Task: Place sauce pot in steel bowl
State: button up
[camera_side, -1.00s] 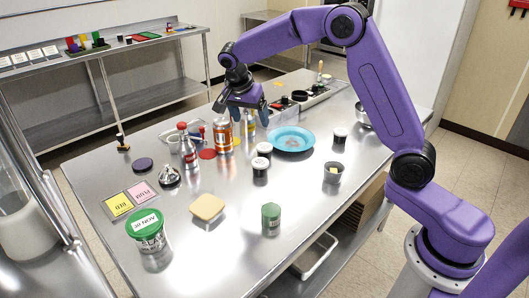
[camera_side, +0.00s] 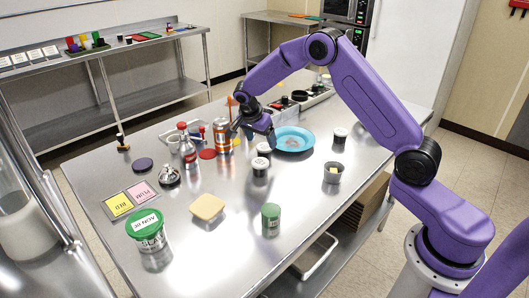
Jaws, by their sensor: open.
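Several small dark pots with pale tops stand on the steel table; I cannot tell which one is the sauce pot. One pot (camera_side: 260,167) is in the middle, a second pot (camera_side: 264,149) is just behind it, and a third pot (camera_side: 340,133) is right of the blue plate. My gripper (camera_side: 253,137) is open and empty, fingers down, close to the second pot and left of the plate. I cannot tell whether it touches anything. The steel bowl is not clearly visible; my arm covers the spot at the right where a shiny bowl showed earlier.
The blue plate (camera_side: 293,139) is just right of my gripper. An orange can (camera_side: 222,136) and a red-capped bottle (camera_side: 187,150) stand to its left. A grey cup (camera_side: 333,173), green-lidded jar (camera_side: 271,217) and tan block (camera_side: 207,207) are nearer. The front right tabletop is mostly clear.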

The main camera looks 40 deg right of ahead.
aim_at(265, 146)
jog(key=shift+x, duration=2.8)
jog(key=c, duration=1.1)
jog(key=shift+r, duration=0.1)
